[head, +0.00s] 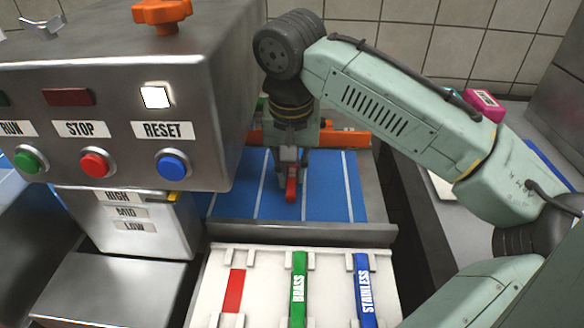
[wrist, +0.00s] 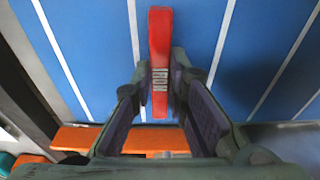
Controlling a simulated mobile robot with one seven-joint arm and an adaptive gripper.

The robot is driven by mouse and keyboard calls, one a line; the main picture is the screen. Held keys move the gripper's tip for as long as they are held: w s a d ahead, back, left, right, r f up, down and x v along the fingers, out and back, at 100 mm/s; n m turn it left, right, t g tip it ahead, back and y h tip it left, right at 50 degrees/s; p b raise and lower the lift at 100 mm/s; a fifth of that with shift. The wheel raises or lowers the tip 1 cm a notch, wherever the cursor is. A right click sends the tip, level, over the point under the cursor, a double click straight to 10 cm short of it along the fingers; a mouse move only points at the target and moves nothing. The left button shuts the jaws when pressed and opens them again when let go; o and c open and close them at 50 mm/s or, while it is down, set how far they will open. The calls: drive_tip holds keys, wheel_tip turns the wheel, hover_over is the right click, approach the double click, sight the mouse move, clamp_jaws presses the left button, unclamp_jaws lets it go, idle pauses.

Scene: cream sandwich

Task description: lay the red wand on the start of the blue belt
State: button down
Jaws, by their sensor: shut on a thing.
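The red wand (head: 291,188) is between the fingers of my gripper (head: 290,168), over the blue belt (head: 332,198). In the wrist view the wand (wrist: 160,35) lies lengthwise between the fingertips (wrist: 160,83), with white lettering between them. The gripper is shut on it. The blue belt (wrist: 80,60) with white stripes fills the background there. I cannot tell whether the wand touches the belt.
A pale rack (head: 265,300) in front holds a green BRASS wand (head: 299,285) and a blue STAINLESS wand (head: 363,285). A metal control box (head: 110,125) stands left of the belt. An orange bar (head: 350,139) crosses behind. A metal edge (head: 300,233) fronts the belt.

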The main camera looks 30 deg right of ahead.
drive_tip(key=c, duration=1.5)
unclamp_jaws()
drive_tip(key=r, duration=0.4)
drive_tip(key=s+r, duration=0.1)
drive_tip(key=r, duration=0.3)
drive_tip(key=a+r, duration=0.1)
drive_tip(key=r, duration=0.3)
drive_tip(key=shift+s, duration=0.25)
